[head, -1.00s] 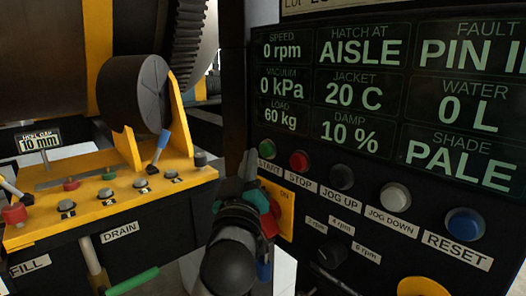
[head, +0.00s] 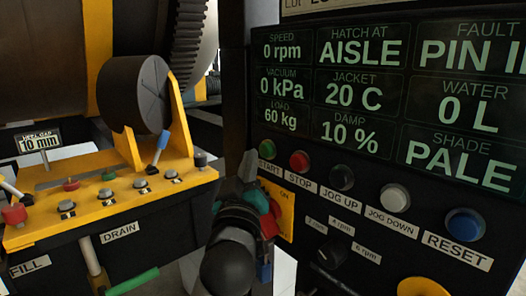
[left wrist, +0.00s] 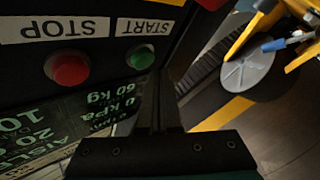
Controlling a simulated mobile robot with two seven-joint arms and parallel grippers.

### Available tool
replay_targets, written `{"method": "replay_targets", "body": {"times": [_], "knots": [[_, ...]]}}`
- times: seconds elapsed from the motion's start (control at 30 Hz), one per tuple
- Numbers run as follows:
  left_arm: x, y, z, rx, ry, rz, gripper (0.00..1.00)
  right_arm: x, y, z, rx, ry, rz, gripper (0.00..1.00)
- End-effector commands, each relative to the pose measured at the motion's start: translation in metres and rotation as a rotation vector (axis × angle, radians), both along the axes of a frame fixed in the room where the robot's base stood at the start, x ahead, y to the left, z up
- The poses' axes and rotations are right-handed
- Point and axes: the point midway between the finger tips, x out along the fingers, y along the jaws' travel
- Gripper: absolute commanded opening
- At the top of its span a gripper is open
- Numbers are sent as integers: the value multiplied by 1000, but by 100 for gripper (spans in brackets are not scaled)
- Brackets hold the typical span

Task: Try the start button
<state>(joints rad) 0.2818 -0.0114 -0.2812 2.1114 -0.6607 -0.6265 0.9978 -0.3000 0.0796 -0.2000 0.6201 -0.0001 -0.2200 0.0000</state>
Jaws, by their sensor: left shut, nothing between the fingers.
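The green start button (head: 267,149) sits at the left end of the button row on the dark panel, above its START label (head: 270,168). In the left wrist view the button (left wrist: 141,57) appears upside down beside the fingers. My left gripper (head: 249,166) is shut and empty, just below and left of the button in the head view. Its fingertips (left wrist: 158,82) look close to the button but apart from it; the exact gap is hard to judge. The display (head: 365,90) reads speed 0 rpm and a fault starting "PIN I", cut off by the frame. My right gripper is out of view.
The red stop button (head: 299,160) is right of start, followed by jog up (head: 341,178), jog down (head: 395,196) and blue reset (head: 464,224). A red switch on a yellow plate (head: 284,208) is behind my gripper. A yellow valve bench (head: 120,190) stands left.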

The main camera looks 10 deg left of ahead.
Motion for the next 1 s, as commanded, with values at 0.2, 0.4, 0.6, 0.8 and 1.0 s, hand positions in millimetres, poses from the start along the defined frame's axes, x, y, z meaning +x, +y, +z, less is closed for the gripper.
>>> {"method": "replay_targets", "body": {"times": [0.2, 0.4, 0.6, 0.8, 1.0], "knots": [[0, 0, 0, 0, 0, 0, 0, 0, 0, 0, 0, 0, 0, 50], [0, 0, 0, 0, 0, 0, 0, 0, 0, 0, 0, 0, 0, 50], [0, 0, 0, 0, 0, 0, 0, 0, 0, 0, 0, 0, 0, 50], [4, -3, 0, -2, -2, -1, 0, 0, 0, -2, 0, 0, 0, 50], [7, -5, 0, 0, 0, 0, 0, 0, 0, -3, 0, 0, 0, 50]]}}
